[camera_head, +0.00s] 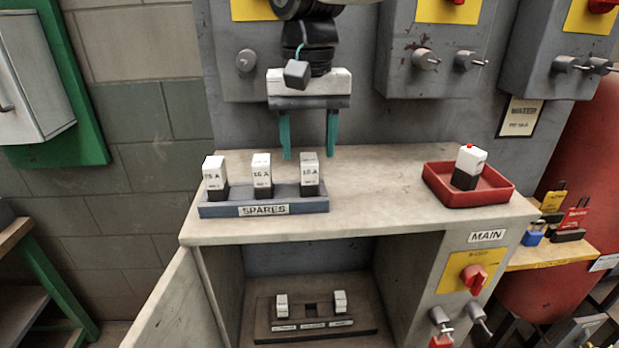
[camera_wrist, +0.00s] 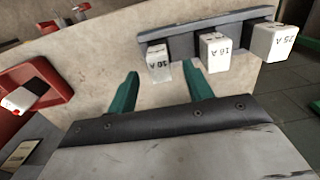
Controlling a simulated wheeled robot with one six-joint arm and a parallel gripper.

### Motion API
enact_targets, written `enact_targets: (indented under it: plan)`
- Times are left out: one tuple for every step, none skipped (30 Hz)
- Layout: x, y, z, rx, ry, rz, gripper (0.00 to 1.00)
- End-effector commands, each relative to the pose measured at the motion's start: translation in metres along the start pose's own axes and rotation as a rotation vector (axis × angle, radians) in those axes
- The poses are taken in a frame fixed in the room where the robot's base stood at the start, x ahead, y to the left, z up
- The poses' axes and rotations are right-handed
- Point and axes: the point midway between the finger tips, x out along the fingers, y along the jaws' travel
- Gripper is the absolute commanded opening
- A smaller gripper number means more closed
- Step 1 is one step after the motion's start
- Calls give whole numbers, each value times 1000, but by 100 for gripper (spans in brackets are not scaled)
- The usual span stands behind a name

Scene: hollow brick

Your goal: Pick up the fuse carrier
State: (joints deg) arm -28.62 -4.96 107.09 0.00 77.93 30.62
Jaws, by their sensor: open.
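Several white-and-black fuse carriers are in view. Three stand upright in the blue-grey SPARES rack (camera_head: 222,211): the left one (camera_head: 214,175), the middle 16 A one (camera_head: 262,174) and the right one (camera_head: 309,174), which reads 10 A in the wrist view (camera_wrist: 158,62). Another carrier (camera_head: 468,167), with a red dot on top, stands tilted in the red tray (camera_head: 440,190). My gripper (camera_head: 309,150) is open and empty, above the bench near the 10 A carrier. In the wrist view that carrier appears beyond and between the green fingertips (camera_wrist: 165,80), apart from them.
The bench top (camera_head: 375,180) is clear between rack and tray. Below, the open cabinet holds a fuse base (camera_head: 355,333) with two carriers and an empty middle slot between them. Grey wall boxes (camera_head: 430,75) with knobs stand behind. Padlocks (camera_head: 575,215) sit on a shelf at right.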

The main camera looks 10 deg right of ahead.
Motion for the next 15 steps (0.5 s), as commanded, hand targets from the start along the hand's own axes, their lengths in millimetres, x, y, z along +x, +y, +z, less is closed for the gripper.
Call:
enact_targets:
  plan:
    - [3, 0, 0, 0, -1, 0, 51]
    - [6, 0, 0, 0, -1, 0, 51]
    - [11, 0, 0, 0, -1, 1, 51]
    - [16, 0, 0, 0, -2, 1, 51]
    - [21, 1, 0, 0, -2, 1, 51]
    - [27, 1, 0, 0, -2, 1, 51]
    - [32, 1, 0, 0, -2, 1, 51]
    - [36, 1, 0, 0, -2, 1, 51]
    - [41, 1, 0, 0, -2, 1, 51]
    - [44, 1, 0, 0, -1, 1, 51]
    - [47, 1, 0, 0, 0, 0, 51]
    - [50, 1, 0, 0, 0, 0, 51]
    - [51, 1, 0, 0, 0, 0, 51]
    - [51, 1, 0, 0, 0, 0, 51]
    - [52, 1, 0, 0, 0, 0, 51]
